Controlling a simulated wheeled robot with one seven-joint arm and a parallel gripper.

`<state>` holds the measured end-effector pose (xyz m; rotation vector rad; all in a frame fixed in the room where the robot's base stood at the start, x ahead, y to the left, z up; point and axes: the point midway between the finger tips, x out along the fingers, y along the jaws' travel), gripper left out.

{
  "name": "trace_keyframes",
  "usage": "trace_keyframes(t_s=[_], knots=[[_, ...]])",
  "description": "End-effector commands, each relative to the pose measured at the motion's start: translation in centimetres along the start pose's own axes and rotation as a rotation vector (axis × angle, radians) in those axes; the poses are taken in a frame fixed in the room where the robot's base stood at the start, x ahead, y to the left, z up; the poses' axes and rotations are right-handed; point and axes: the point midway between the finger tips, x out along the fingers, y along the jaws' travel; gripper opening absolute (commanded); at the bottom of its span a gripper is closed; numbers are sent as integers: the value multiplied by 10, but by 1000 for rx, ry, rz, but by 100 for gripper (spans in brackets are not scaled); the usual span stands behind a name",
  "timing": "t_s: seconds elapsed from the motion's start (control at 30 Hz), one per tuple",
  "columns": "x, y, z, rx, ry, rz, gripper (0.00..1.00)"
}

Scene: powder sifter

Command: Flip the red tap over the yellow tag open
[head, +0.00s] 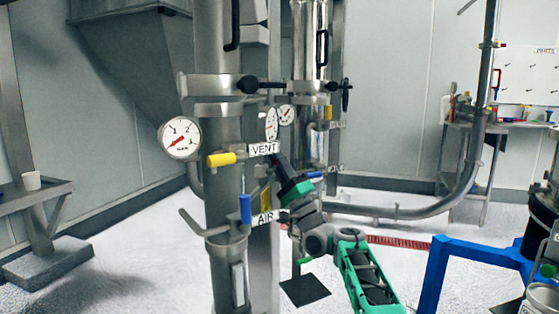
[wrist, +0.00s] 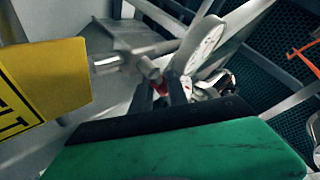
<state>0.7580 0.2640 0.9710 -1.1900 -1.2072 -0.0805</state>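The red tap (wrist: 157,86) shows in the wrist view only as a small red piece at the end of a grey pipe fitting. It sits at the fingertips of my gripper (wrist: 162,92); I cannot tell whether they touch it. A yellow tag (wrist: 45,82) with black lettering fills the left of the wrist view. In the head view my gripper (head: 279,163) is at the pipes, just right of the VENT label, and the red tap cannot be made out. Whether the fingers are closed on the tap is unclear.
A yellow handle (head: 221,159) by the VENT label (head: 263,149) and a blue handle (head: 246,208) by the AIR label (head: 264,218) are close by. A gauge (head: 180,138) is on the left. A blue frame (head: 437,270) stands front right.

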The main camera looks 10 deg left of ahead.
Motion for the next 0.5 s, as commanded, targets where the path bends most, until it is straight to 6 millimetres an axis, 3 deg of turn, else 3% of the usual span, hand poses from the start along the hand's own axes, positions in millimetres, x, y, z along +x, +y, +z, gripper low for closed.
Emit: trace_keyframes(t_s=[0.2,0.5], knots=[[-1,-1,-3,-4,3,0,38],[-6,-1,-4,-4,4,1,38]])
